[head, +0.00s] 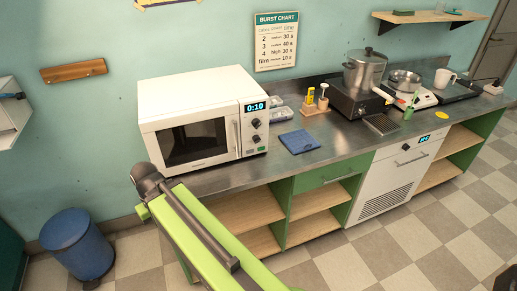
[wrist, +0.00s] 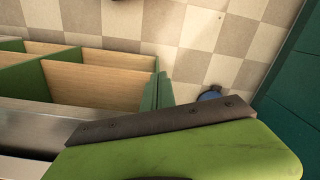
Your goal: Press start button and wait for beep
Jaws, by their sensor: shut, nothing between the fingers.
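The microwave (head: 196,121) is white and stands on the left end of the counter in the head view, its door shut. Its display (head: 257,106) reads 0:10. Two dark knobs (head: 256,131) sit below the display, and a small green button (head: 261,149) is at the bottom of the panel. My green arm (head: 215,240) rises from the bottom of the head view, its dark joint in front of the counter's left end. In the wrist view, a green part with a dark strip, which appears to be mine, fills the bottom. My gripper's fingers are not visible.
The steel counter (head: 225,178) has green shelves below. A blue pad (head: 299,142) lies right of the microwave. A pot (head: 364,70) and other lab items stand farther right. A blue bin (head: 77,244) is on the floor at left. The wrist view shows open checkered floor (wrist: 185,30).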

